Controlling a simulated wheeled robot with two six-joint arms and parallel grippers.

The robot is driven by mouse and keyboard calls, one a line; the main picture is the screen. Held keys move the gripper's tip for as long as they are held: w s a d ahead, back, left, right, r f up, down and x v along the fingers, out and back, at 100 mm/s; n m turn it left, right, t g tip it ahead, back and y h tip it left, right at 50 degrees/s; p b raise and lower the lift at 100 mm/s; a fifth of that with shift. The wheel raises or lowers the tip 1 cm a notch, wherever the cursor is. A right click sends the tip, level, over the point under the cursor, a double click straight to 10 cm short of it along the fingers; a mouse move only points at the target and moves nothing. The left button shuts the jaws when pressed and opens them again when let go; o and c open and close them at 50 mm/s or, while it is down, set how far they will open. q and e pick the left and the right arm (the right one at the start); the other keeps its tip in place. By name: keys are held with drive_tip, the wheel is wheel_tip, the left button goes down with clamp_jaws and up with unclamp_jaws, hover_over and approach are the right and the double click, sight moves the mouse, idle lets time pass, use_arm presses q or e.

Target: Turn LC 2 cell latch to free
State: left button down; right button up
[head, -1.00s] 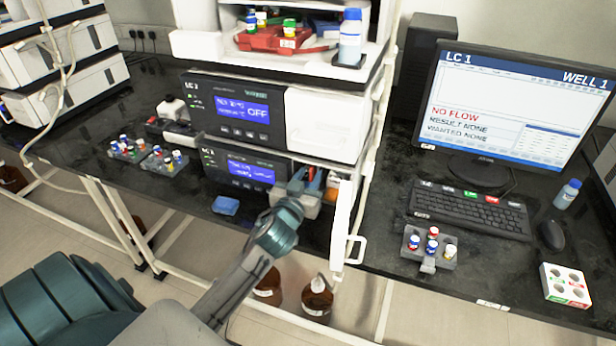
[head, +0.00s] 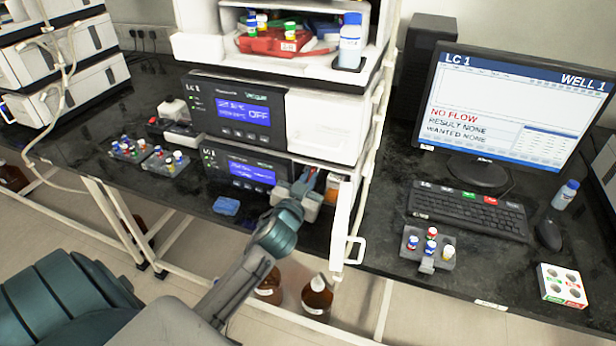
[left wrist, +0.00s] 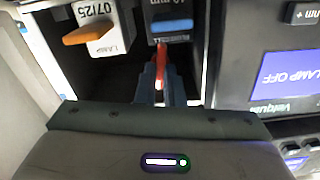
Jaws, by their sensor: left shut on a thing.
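My left gripper (head: 309,183) is inside the open front bay of the lower unit (head: 236,170) in the middle stack, whose label reads LC 1. In the left wrist view its narrow fingers (left wrist: 160,84) are shut on a red lever (left wrist: 161,58). This lever hangs below a dark cell block (left wrist: 171,14) marked "mm", with a blue band. The lever's lower part is hidden between the fingers. An orange lever (left wrist: 88,33) on a white lamp block (left wrist: 107,42) is to the left, apart from the fingers. My right gripper does not show.
The bay's white door (head: 343,222) stands open to the right of my gripper. A blue pad (head: 226,206) and vial racks (head: 165,162) lie to the left on the bench. The monitor (head: 517,105) and keyboard (head: 468,210) stand to the right.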

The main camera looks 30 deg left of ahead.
use_arm(q)
drive_tip(key=m+p, duration=0.3)
drive_tip(key=m, duration=0.3)
drive_tip(key=shift+d+r, duration=0.1)
drive_tip(key=shift+d, duration=0.05)
drive_tip(key=m+p, duration=0.1)
drive_tip(key=m, duration=0.2)
drive_tip(key=m+p, duration=0.1)
drive_tip(key=m, duration=0.2)
drive_tip(key=m+p, duration=0.2)
drive_tip(key=m, duration=0.1)
drive_tip(key=shift+f+m, duration=0.3)
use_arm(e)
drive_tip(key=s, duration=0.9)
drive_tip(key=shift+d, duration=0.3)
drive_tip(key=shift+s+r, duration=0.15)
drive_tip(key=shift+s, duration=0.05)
use_arm(q)
drive_tip(key=c, duration=1.5)
unclamp_jaws()
drive_tip(key=shift+w, duration=0.1)
drive_tip(key=shift+c, duration=0.2)
drive_tip(key=shift+d, duration=0.1)
